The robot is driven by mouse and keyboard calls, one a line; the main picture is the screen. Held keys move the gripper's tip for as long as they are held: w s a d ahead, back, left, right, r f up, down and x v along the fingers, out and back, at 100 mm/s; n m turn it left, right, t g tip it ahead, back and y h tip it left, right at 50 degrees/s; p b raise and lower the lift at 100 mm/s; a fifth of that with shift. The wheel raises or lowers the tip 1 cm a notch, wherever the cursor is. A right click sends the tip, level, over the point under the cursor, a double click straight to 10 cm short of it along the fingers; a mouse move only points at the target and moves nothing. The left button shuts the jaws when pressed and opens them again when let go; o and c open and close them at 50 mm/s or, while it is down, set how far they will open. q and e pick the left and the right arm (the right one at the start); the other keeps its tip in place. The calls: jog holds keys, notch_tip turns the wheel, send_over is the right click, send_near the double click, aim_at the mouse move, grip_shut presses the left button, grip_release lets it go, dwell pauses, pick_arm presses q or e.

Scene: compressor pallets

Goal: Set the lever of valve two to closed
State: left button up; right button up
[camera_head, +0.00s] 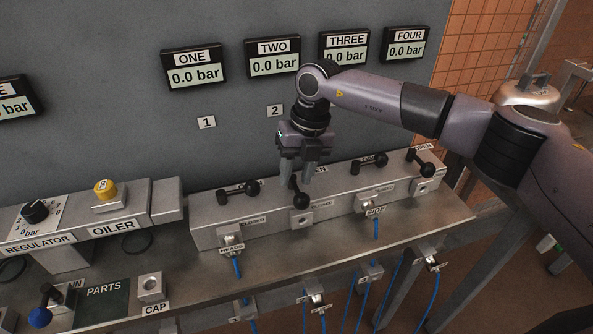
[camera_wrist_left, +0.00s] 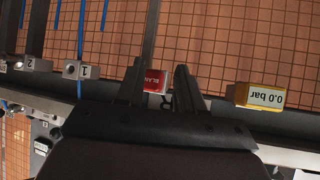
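The valve block (camera_head: 345,206) is a long grey manifold on the bench, with several black levers along its top. The second lever from the left (camera_head: 299,195), which I take for valve two, has its round knob pointing toward the block's front edge, beside the CLOSED label. My right gripper (camera_head: 302,174) points down over this lever, its fingers apart on either side of the lever's rear part. Contact cannot be told. The OPEN label behind is partly hidden by a finger. My left gripper (camera_wrist_left: 160,80) shows only in the left wrist view, with fingers apart and nothing clearly between them.
The oiler (camera_head: 113,205) and regulator (camera_head: 38,225) sit at left. A red BLANK-labelled item (camera_wrist_left: 156,81) and yellow gauge (camera_wrist_left: 262,97) lie beyond my left gripper.

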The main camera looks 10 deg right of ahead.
notch_tip(320, 180, up, 7)
jog(key=d, duration=0.1)
jog(key=shift+d+b, duration=0.2)
jog(key=shift+b, duration=0.25)
